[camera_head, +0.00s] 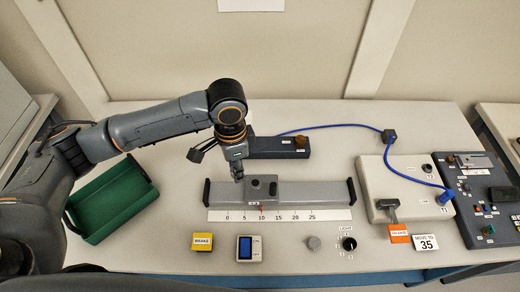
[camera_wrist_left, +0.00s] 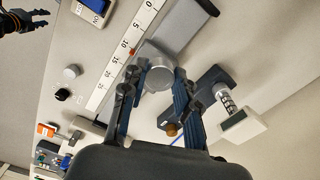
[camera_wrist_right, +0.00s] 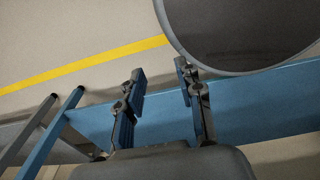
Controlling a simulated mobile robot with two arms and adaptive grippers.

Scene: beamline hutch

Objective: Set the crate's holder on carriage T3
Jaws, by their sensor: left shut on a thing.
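The green crate (camera_head: 88,232) lies at the left of the table and looks empty. My left gripper (camera_head: 237,172) is above the rail (camera_head: 315,192), at the left side of a dark carriage (camera_head: 262,187). It is shut on a grey round piece, which I take to be the holder (camera_wrist_left: 160,76), between the fingertips (camera_wrist_left: 161,68) in the left wrist view. I cannot tell whether the piece touches the carriage, and the carriage's label is too small to read. My right gripper (camera_wrist_right: 162,72) is open and empty, away from the table.
A scale (camera_head: 280,215) runs along the rail's front. A yellow brake block (camera_head: 202,242), a blue switch (camera_head: 249,248) and knobs stand before it. A dark unit (camera_head: 278,147) is behind. A cabled box (camera_head: 405,188) stands right. A grey round bin (camera_wrist_right: 245,35) is near my right gripper.

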